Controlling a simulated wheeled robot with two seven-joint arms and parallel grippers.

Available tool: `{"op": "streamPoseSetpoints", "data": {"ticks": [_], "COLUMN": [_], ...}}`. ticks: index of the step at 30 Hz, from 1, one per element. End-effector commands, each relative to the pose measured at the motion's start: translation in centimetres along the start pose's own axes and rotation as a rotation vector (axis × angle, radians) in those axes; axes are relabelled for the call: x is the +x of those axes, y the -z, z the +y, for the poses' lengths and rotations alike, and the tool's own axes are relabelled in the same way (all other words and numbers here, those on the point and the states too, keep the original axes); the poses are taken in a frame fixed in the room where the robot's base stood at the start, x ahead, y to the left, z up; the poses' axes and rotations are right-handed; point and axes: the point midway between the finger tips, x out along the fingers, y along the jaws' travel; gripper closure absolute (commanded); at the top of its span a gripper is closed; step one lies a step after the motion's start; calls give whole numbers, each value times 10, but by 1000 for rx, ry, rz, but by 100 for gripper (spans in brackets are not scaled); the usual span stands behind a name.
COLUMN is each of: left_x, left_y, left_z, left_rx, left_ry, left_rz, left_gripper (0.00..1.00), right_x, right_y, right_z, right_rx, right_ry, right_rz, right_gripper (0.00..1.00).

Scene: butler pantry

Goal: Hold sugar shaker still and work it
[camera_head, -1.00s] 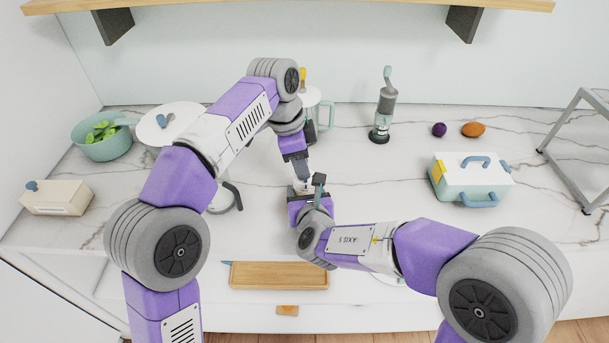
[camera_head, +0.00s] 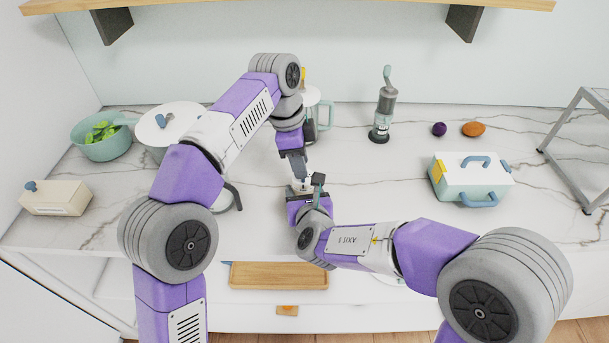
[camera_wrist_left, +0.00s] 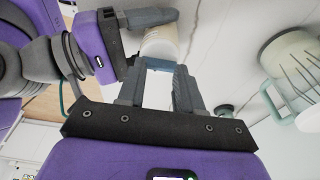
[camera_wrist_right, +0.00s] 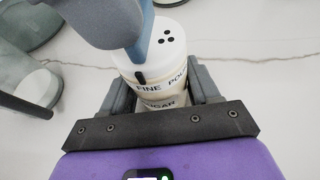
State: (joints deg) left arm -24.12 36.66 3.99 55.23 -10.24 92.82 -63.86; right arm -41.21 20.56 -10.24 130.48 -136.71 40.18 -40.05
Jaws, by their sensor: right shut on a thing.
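The sugar shaker (camera_wrist_right: 162,85) is a white cylinder with dark holes in its top, a small black pointer and lettering reading "FINE", part of "POUR" and "SUGAR". My right gripper (camera_wrist_right: 166,98) is shut around its body and holds it upright at the counter. My left gripper (camera_wrist_left: 161,72) is open, its fingers apart, pointing down at the shaker (camera_wrist_left: 160,45). In the right wrist view the left fingers are right over the shaker's top, by the pointer, and hide part of it; I cannot tell whether they touch. In the head view, the shaker (camera_head: 302,184) is mostly hidden between the grippers.
A wooden tray (camera_head: 279,276) lies at the front edge. A grinder (camera_head: 383,108), a purple ball (camera_head: 439,129) and an orange object (camera_head: 473,129) are at the back. A white-and-teal box (camera_head: 470,179) is on the right. A teal pot (camera_head: 105,145) is on the left.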

Motion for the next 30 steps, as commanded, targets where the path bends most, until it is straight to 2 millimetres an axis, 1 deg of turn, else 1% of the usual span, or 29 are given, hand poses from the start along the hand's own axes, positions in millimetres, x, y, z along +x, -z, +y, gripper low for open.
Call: {"op": "streamPoseSetpoints", "data": {"ticks": [1,15,19,26,28,30], "left_x": [-2,-43,-47,-48,-48,-51], "left_y": [1,12,12,12,10,4], "left_z": [-1,1,1,2,2,1], "left_rx": [-1,5,5,5,3,-3], "left_ry": [1,4,3,3,3,3], "left_rz": [0,8,8,8,15,42], "left_gripper": [66,66,66,66,66,66], "right_x": [0,1,1,1,1,1], "right_y": [-1,2,2,3,3,3], "right_z": [2,-2,-2,-3,-4,-4], "right_rx": [-2,-1,-1,-1,-1,0], "right_ry": [-5,4,6,8,8,8], "right_rz": [-2,4,6,8,8,9], "right_gripper": [77,78,78,78,78,78]}}
